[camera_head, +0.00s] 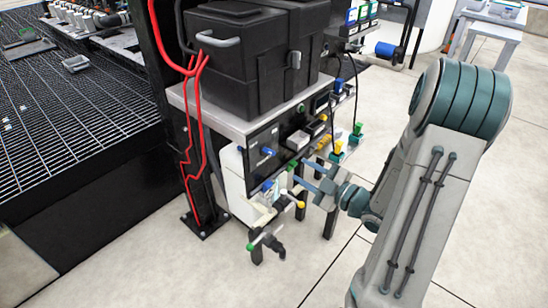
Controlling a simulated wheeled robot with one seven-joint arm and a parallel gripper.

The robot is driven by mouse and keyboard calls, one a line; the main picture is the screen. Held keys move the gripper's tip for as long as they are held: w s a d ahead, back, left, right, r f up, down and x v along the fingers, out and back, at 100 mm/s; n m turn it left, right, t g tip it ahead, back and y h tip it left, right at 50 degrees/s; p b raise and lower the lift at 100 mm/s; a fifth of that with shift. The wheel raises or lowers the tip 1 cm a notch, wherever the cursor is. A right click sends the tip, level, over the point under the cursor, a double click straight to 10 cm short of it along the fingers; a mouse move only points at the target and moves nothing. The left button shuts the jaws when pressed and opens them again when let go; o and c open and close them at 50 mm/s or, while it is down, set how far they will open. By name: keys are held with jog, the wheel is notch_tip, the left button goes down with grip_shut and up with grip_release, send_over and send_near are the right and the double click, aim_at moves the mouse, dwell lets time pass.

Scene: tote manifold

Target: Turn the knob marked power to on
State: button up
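A black control panel (262,138) sits on the front of the bench under a black tote. It carries a blue knob (267,151) at its left, and small green and yellow parts further right. The markings are too small to read, so I cannot tell which knob is marked power or how it is set. My gripper (300,172) reaches in from the right, with its fingers pointing left toward the panel's lower right part. Two bluish fingers show apart with a gap between them and nothing visible in it. I cannot tell whether they touch the panel.
The black tote (240,65) with a grey handle stands on the bench top. Red hoses (196,100) run down a dark post at left. Valves with green and yellow ends (265,240) stick out below the panel. A black grating (70,110) lies left. The floor at right is mostly clear.

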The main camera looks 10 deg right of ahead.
aim_at(271, 153)
jog(key=b+x, duration=0.1)
jog(key=x, duration=1)
jog(key=shift+w+a, duration=0.1)
grip_shut()
